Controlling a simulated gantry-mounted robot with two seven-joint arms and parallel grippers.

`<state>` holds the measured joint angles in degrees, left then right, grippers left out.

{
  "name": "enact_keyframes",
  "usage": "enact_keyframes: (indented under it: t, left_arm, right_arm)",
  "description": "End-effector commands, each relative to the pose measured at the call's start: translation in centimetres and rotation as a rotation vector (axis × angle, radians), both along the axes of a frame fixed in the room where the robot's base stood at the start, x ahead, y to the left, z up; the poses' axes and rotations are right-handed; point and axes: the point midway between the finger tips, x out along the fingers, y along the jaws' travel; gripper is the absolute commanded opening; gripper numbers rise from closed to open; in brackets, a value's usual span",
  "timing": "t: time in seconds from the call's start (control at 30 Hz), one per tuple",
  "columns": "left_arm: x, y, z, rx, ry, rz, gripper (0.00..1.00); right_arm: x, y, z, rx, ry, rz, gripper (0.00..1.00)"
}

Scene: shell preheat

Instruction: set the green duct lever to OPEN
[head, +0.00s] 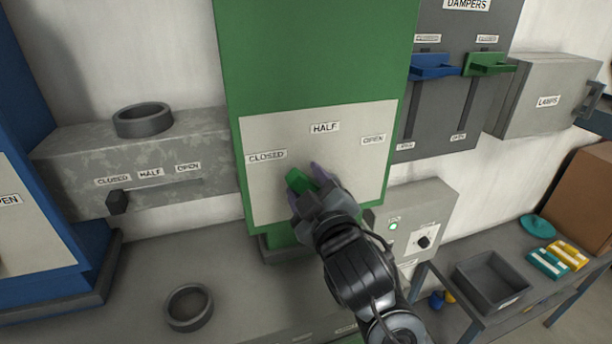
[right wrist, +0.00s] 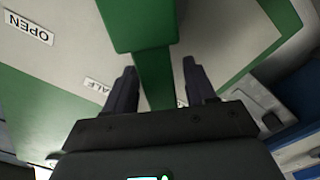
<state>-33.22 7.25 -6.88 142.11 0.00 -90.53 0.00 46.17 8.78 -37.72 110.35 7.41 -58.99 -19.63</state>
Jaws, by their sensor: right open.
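The green duct (head: 315,55) stands upright in the middle of the head view. Its pale plate (head: 345,165) carries the labels CLOSED at left, HALF at top and OPEN (head: 373,139) at right. The green lever (head: 299,181) points up and left, on the CLOSED side; my right gripper partly hides it. My right gripper (head: 306,182) is open at the lever. In the right wrist view the lever (right wrist: 140,24) lies between the two spread fingers; contact cannot be told. My left gripper is not in view.
A grey duct with a dark slider (head: 117,202) is at left, beside a blue duct (head: 80,245). The DAMPERS panel (head: 435,110) with blue and green handles is at upper right. A grey control box (head: 410,205) stands close right of my arm. A side table holds a grey bin (head: 490,280).

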Motion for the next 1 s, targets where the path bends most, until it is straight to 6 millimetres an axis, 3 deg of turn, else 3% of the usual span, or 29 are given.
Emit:
enact_keyframes:
  t: [0.47,0.8,1.0]
  left_arm:
    - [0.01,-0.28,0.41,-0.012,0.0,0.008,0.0]
    - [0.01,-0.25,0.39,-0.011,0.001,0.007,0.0]
    - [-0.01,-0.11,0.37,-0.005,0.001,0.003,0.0]
  right_arm:
    - [0.99,0.37,-0.03,0.0,-0.001,0.001,0.55]
    - [0.98,0.35,-0.03,0.0,0.0,0.0,0.03]
    - [0.98,0.35,-0.03,0.0,0.0,0.0,0.0]
